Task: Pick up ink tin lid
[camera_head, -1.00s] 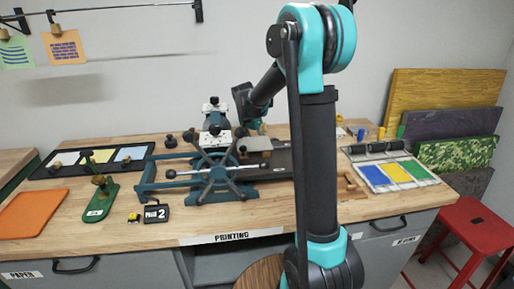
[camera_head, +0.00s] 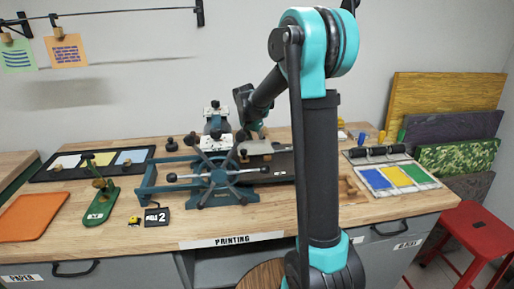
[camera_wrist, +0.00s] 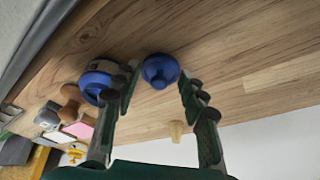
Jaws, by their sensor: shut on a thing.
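In the wrist view my gripper (camera_wrist: 160,92) has its two dark green fingers on either side of a round blue lid with a knob (camera_wrist: 160,70), which I take as the ink tin lid. The fingers are shut on it, though the contact is partly hidden by the fingertips. A second round blue thing (camera_wrist: 95,84) lies just left of the left finger, partly covered by it; I cannot tell whether it is the tin. In the head view my gripper end is small behind the press, and the lid cannot be made out there.
In the wrist view, a brown knobbed thing (camera_wrist: 72,98) and a pale wooden peg (camera_wrist: 177,131) stand on the wooden bench (camera_wrist: 235,70).

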